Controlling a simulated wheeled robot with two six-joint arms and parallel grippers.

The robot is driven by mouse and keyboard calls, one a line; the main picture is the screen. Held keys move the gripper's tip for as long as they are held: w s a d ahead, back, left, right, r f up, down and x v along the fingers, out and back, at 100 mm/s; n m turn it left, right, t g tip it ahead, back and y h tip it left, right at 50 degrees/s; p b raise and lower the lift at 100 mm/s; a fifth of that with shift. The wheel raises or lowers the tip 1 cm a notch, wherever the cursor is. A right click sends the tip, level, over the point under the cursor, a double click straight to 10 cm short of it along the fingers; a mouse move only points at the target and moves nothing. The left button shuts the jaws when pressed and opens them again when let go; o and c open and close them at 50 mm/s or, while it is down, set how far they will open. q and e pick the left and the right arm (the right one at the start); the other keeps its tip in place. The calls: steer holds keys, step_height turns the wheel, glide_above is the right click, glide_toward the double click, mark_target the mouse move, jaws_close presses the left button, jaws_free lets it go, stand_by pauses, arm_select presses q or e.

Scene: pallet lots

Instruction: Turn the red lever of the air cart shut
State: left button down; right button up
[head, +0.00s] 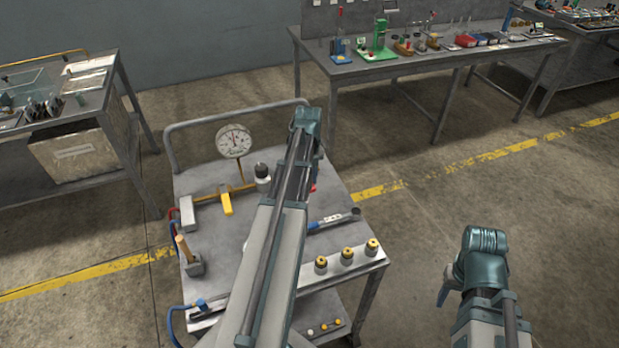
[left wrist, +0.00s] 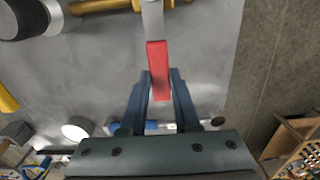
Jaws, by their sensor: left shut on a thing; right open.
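The air cart (head: 225,255) is a grey trolley with a round dial gauge (head: 234,141) at its back. The red lever (left wrist: 158,60) stands between the two blue fingers of my left gripper (left wrist: 160,78) in the left wrist view, and the fingers are shut on it. A small bit of red lever (head: 313,188) shows beside my left arm in the head view; the arm hides the rest and the left fingers. My right gripper (head: 443,290) is open and empty to the right of the cart, above the floor, partly hidden by its own wrist.
A bench (head: 410,66) stands behind, and another table (head: 100,105) at left. The floor at right is clear.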

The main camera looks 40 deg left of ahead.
stand_by(0.3)
arm_select(q)
steer(key=c, duration=0.6)
jaws_free()
steer(key=shift+s, duration=0.1)
steer(key=shift+c, duration=0.2)
steer(key=shift+r, duration=0.1)
step_height(320, 180, up, 14)
steer(key=p, duration=1.3)
steer(key=shift+p, duration=0.4)
steer(key=shift+f, duration=0.2)
steer(key=s+d+f+n+b, duration=0.15)
steer(key=d+n, duration=0.85)
steer(key=d, duration=1.2)
steer(key=s+d+n, duration=0.5)
steer(key=d, duration=0.3)
steer(key=s+d+n+y+b, duration=0.1)
steer(key=s+d+n, duration=0.4)
steer(key=d, duration=0.3)
steer(key=shift+s+d+f+n, duration=0.25)
steer(key=shift+f+n, duration=0.15)
steer(key=shift+n, duration=0.1)
